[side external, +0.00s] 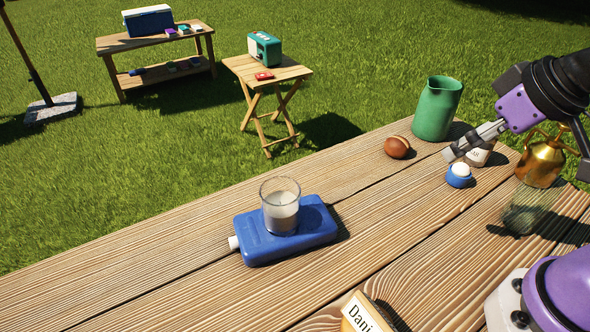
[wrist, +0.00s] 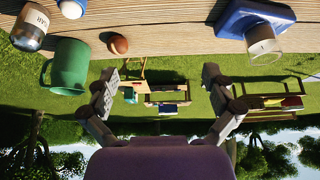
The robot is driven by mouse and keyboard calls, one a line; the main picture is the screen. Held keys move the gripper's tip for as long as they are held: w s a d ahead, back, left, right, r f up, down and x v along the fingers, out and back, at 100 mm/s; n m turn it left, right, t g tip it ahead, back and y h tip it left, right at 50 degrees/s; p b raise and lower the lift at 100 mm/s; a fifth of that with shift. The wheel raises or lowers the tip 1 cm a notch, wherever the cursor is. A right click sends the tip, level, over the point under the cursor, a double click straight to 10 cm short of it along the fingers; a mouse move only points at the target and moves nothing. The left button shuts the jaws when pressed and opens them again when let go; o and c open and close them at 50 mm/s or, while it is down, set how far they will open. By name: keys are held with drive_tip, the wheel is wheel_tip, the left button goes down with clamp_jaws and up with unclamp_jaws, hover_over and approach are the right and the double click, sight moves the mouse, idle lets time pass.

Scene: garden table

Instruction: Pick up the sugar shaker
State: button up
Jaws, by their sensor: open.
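The sugar shaker (side external: 480,154) is a small jar with a pale label, standing on the wooden table between the green jug and the brass mister. My gripper partly covers it in the side view. My gripper (side external: 452,154) is in the air near the shaker in the side view. In the wrist view my gripper (wrist: 162,82) has its two fingers wide apart with nothing between them.
A candle glass (side external: 281,212) stands on a blue flat bottle (side external: 252,241). The front-left table is clear.

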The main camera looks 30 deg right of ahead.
drive_tip(key=m+g, duration=0.4)
drive_tip(key=g, duration=0.2)
hover_over(481, 146)
drive_tip(key=w+d, duration=0.1)
drive_tip(key=d, duration=0.1)
drive_tip(key=f, duration=0.5)
drive_tip(key=shift+w+f, duration=0.2)
wheel_tip(481, 146, down, 5)
drive_tip(key=shift+d+r, duration=0.1)
drive_tip(key=shift+d, duration=0.05)
drive_tip(key=f, duration=0.5)
drive_tip(key=shift+s+f, duration=0.3)
drive_tip(key=c, duration=1.4)
